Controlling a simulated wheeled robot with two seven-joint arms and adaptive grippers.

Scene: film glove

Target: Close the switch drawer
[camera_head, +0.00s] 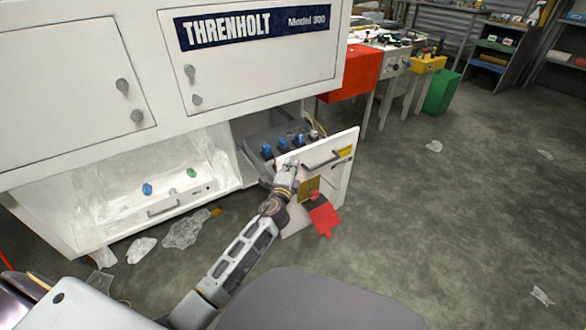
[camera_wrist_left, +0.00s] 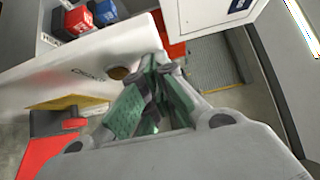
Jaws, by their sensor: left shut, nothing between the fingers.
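The switch drawer (camera_head: 340,180) sticks out from the lower right of the white cabinet. It stands open, with blue and dark switches (camera_head: 283,144) showing behind its white front panel. The front has a dark bar handle (camera_head: 320,161), a yellow label and a red tag (camera_head: 324,218). My left gripper (camera_head: 288,166) is shut and empty at the left part of the drawer front, beside the handle. In the left wrist view its closed green-padded fingers (camera_wrist_left: 155,95) are close to the white panel (camera_wrist_left: 95,68); I cannot tell whether they touch it. My right gripper is not in view.
The cabinet (camera_head: 160,75) fills the left, with a plastic-draped lower bay (camera_head: 130,185). Plastic scraps (camera_head: 186,230) lie on the floor below it. A red box (camera_head: 352,72) and a green bin (camera_head: 441,92) stand behind. The floor at right is mostly clear.

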